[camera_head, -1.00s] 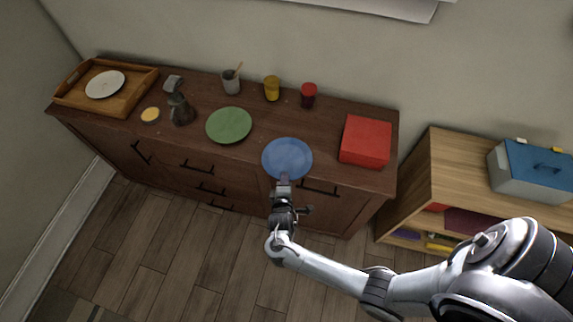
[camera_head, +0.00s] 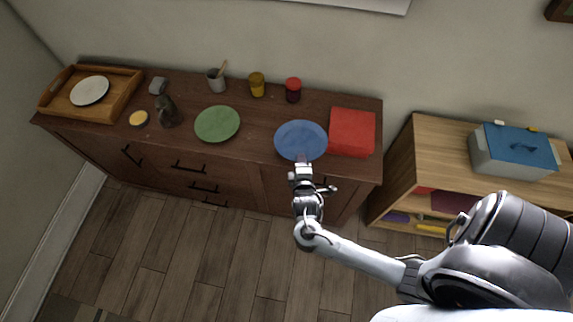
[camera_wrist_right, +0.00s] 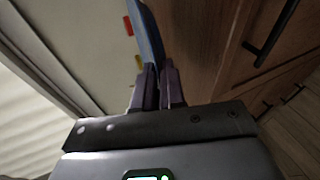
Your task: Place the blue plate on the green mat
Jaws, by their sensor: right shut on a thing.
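The blue plate (camera_head: 300,140) is held at its near rim by my right gripper (camera_head: 301,164), over the front right part of the dark wooden cabinet. In the right wrist view the plate (camera_wrist_right: 150,38) shows edge-on between the two shut fingers (camera_wrist_right: 158,84). Its height above the cabinet top is hard to tell. The round green mat (camera_head: 217,124) lies flat and bare on the cabinet top, left of the plate, with a gap between them. My left gripper is not in view.
A red jar (camera_head: 293,90), a yellow jar (camera_head: 256,85) and a cup (camera_head: 216,80) stand behind. A dark bottle (camera_head: 167,111) and a wooden tray (camera_head: 112,113) are left of the mat.

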